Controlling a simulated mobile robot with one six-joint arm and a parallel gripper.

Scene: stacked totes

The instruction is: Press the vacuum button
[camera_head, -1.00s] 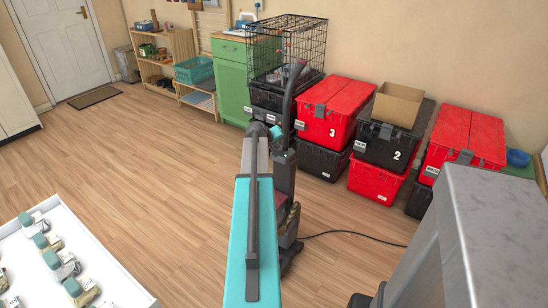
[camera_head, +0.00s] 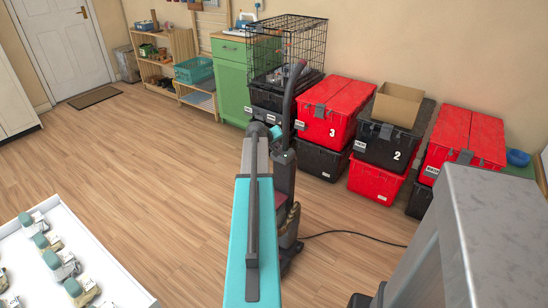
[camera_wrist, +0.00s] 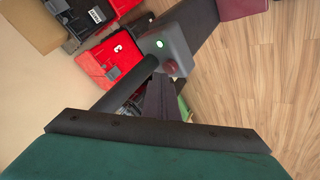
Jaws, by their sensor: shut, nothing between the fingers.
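The upright vacuum (camera_head: 284,180) is dark grey and stands on the floor just beyond my arm in the head view, partly hidden by it. In the wrist view its grey control housing (camera_wrist: 165,47) carries a lit green light (camera_wrist: 159,44) and a round dark red button (camera_wrist: 170,67). My gripper (camera_wrist: 160,82) is shut and empty, its dark fingers pointing at the housing. The fingertips are close to the red button, slightly below and left of it in the picture. I cannot tell whether they touch. In the head view the fingertips are hard to make out.
Stacked red and black totes (camera_head: 322,110) line the wall behind the vacuum, with a wire cage (camera_head: 287,48) and a green cabinet (camera_head: 230,80) beside them. A cable (camera_head: 350,233) runs along the floor. The floor at left is open, up to a white tray (camera_head: 95,245).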

